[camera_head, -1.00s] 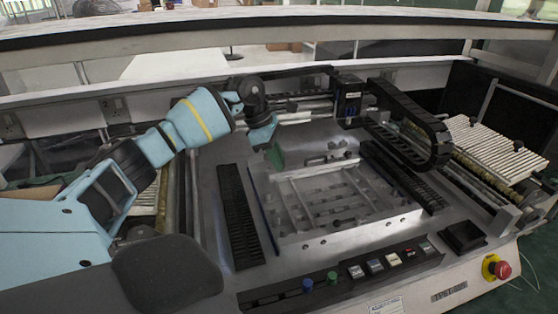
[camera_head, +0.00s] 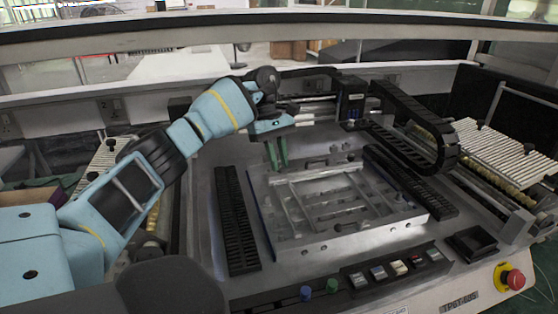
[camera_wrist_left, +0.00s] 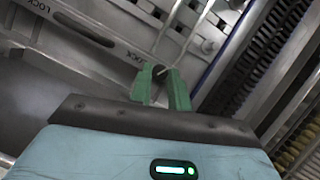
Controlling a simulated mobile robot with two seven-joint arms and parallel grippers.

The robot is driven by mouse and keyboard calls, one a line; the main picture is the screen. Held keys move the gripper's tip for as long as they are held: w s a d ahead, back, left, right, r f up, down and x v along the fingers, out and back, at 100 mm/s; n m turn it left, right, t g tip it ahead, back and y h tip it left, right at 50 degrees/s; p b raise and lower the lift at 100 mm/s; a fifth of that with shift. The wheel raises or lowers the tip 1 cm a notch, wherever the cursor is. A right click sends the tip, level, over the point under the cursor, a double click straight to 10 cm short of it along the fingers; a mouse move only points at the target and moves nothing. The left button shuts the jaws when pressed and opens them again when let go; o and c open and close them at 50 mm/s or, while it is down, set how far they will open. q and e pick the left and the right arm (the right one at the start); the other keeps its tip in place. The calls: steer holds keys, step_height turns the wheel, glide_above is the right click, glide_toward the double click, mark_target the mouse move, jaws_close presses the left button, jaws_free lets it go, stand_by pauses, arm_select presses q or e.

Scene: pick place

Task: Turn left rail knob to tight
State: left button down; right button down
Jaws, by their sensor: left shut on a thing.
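My left gripper (camera_head: 277,154) points down at the back left corner of the metal fixture plate (camera_head: 415,212), its two green fingers side by side. In the left wrist view the left gripper (camera_wrist_left: 162,88) is shut on a small dark knob (camera_wrist_left: 159,72), which sits between the fingertips. A thin pale lever or rod shows just beyond the knob. The fingers hide part of the knob, and I cannot make it out in the head view. A slotted plate marked LOCK (camera_wrist_left: 95,38) lies beside the knob in the left wrist view. My right gripper is not in view.
A black cable chain (camera_head: 418,125) arches over the machine to the right. A black slotted strip (camera_head: 237,220) lies left of the fixture. Buttons (camera_head: 398,267) and a red emergency stop (camera_head: 515,279) line the front. Rails and clamps cover the fixture's top.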

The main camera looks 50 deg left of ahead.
arm_select(q)
steer(key=shift+m, duration=0.3)
steer(key=c, duration=1.3)
jaws_free()
